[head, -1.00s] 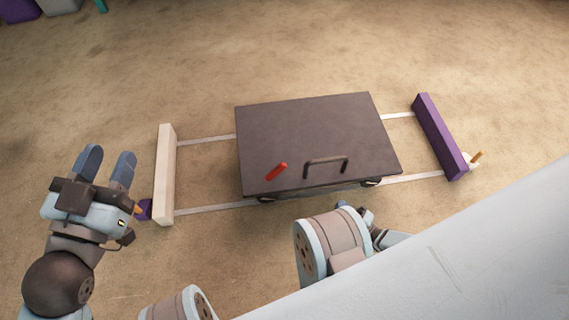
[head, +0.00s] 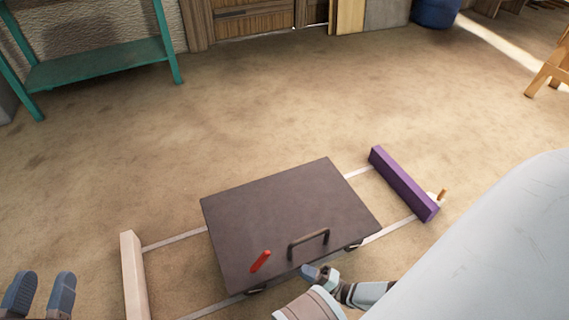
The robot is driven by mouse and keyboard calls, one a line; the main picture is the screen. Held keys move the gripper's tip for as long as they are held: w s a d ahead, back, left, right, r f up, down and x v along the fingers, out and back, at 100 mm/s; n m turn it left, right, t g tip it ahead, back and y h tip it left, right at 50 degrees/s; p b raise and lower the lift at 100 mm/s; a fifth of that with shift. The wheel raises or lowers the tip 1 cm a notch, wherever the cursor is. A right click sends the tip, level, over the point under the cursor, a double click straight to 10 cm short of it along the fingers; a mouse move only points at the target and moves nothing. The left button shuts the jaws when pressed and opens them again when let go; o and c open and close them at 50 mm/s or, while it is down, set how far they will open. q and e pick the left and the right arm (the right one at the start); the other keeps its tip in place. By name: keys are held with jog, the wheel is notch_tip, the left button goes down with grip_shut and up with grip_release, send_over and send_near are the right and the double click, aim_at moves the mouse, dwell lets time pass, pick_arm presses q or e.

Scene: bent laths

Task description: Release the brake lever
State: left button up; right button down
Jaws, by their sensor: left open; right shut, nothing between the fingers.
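A dark flat-topped cart (head: 270,205) stands on two pale rails between a cream beam and a purple beam. A short red lever (head: 261,261) sticks up near its front edge, leaning right. A dark bar handle (head: 308,242) stands to the right of the lever. My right gripper (head: 312,271) is shut and empty at the cart's front edge, just below the handle; I cannot tell whether it touches the cart. My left gripper (head: 40,293) is open and empty at the lower left, left of the cream beam and well away from the lever.
The cream beam (head: 134,280) crosses the rails' left end, and the purple beam (head: 403,184) crosses the right end. An orange peg (head: 442,195) stands beside the purple beam. A teal shelf (head: 95,62) is at the back left. The floor behind the cart is clear.

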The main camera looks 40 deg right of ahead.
aim_at(260, 262)
jog(key=x, duration=1)
